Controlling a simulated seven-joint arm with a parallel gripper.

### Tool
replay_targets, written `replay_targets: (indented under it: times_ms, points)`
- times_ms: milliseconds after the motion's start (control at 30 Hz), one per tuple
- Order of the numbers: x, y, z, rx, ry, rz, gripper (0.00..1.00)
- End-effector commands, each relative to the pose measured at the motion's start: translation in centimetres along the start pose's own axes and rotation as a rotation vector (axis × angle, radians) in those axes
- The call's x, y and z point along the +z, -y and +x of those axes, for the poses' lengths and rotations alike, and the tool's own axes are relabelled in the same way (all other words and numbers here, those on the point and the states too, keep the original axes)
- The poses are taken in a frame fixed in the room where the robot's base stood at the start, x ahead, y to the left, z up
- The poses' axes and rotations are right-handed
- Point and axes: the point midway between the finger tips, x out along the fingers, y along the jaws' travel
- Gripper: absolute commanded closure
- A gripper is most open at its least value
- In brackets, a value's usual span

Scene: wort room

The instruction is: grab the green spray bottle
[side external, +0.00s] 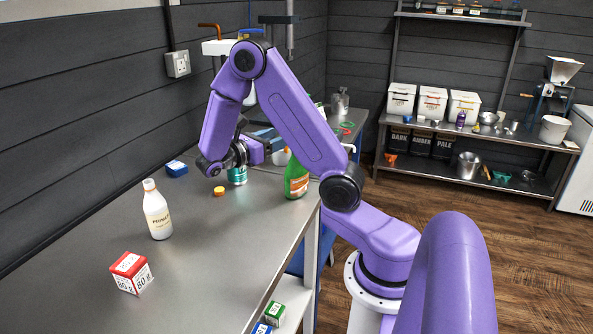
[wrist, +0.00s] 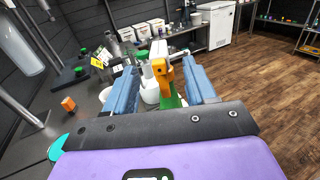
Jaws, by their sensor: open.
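The green spray bottle (side external: 296,180) stands upright near the right edge of the metal bench, with an orange label; its top is hidden behind my arm. In the wrist view its orange and white spray head (wrist: 163,72) and part of its green body (wrist: 171,101) show between the two blue fingers. My gripper (wrist: 160,84) is open, one finger on each side of the bottle in this view. I cannot tell whether either finger touches it. In the side view my gripper (side external: 270,142) points right toward the bottle, partly hidden by my arm.
The bench's front middle is clear. A white container (wrist: 150,94) lies beyond the fingers.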

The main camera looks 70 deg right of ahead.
Motion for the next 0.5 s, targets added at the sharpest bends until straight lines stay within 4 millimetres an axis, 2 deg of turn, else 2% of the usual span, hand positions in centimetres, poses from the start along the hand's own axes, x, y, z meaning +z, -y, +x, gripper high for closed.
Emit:
replay_targets:
  times_ms: [100, 267, 500]
  points:
    - [0.0, 0.0, 1.2, 0.0, -0.001, 0.001, 0.45]
    - [-0.1, 0.0, 2.0, 0.0, -0.001, 0.0, 0.45]
    - [-0.2, 0.0, 5.2, -0.002, -0.002, 0.001, 0.45]
